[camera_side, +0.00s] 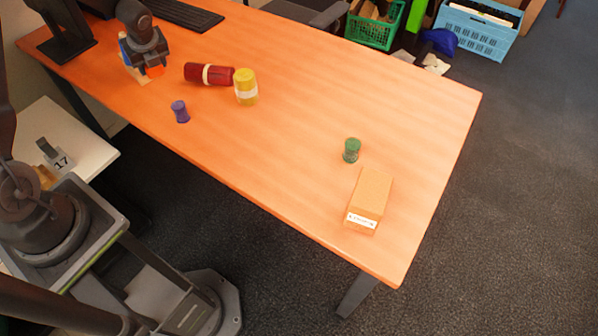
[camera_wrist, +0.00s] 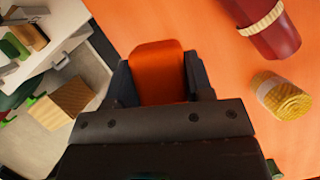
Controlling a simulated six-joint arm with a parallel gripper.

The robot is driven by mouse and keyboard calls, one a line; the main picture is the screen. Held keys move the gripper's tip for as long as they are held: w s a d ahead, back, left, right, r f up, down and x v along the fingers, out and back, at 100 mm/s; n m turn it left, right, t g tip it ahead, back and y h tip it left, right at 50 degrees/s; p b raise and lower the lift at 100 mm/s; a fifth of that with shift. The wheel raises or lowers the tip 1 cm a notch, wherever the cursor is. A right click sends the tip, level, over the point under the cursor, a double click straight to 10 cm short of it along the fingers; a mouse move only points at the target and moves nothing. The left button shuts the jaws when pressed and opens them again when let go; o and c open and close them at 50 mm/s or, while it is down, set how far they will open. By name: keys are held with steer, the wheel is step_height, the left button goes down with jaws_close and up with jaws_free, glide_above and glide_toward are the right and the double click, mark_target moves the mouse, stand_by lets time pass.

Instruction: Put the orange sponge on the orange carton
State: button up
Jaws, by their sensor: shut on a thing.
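The orange sponge (camera_wrist: 157,72) sits between the two dark fingers of my gripper (camera_wrist: 160,84) in the wrist view, and the gripper is shut on it. In the side view my gripper (camera_side: 150,62) is at the far left end of the table, with a small part of the sponge (camera_side: 155,71) showing below it. Whether the sponge touches the table is unclear. The orange carton (camera_side: 374,188) lies near the table's right front corner, with a white label on its near end. It is far from my gripper and not seen in the wrist view.
A red cylinder (camera_side: 205,74) and a yellow cylinder (camera_side: 246,88) lie or stand right of my gripper. A purple spool-like piece (camera_side: 181,112) is nearer the front edge. A green one (camera_side: 351,150) stands just behind the carton. The table's middle (camera_side: 300,110) is clear.

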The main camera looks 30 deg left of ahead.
steer(key=w+d+r+m+t+h, duration=0.1)
steer(key=w+d+r+m, duration=0.15)
steer(key=d, duration=0.85)
steer(key=w+d+r+m+t+h, duration=0.1)
steer(key=w+d+m, duration=0.3)
steer(key=d, duration=0.7)
steer(key=w+d+r+m+t+h, duration=0.1)
steer(key=w+d+r+m, duration=0.15)
steer(key=d, duration=0.95)
steer(key=m+h, duration=0.1)
steer(key=m, duration=0.4)
glide_above(375, 185)
steer(key=s, duration=0.1)
steer(key=f, duration=0.4)
steer(key=shift+s+a+f, duration=0.1)
steer(key=shift+a+f, duration=0.15)
steer(key=shift+d+f, duration=0.3)
steer(key=shift+d, duration=0.05)
steer(key=shift+f, duration=1.9)
steer(key=shift+f, duration=0.15)
steer(key=o, duration=0.9)
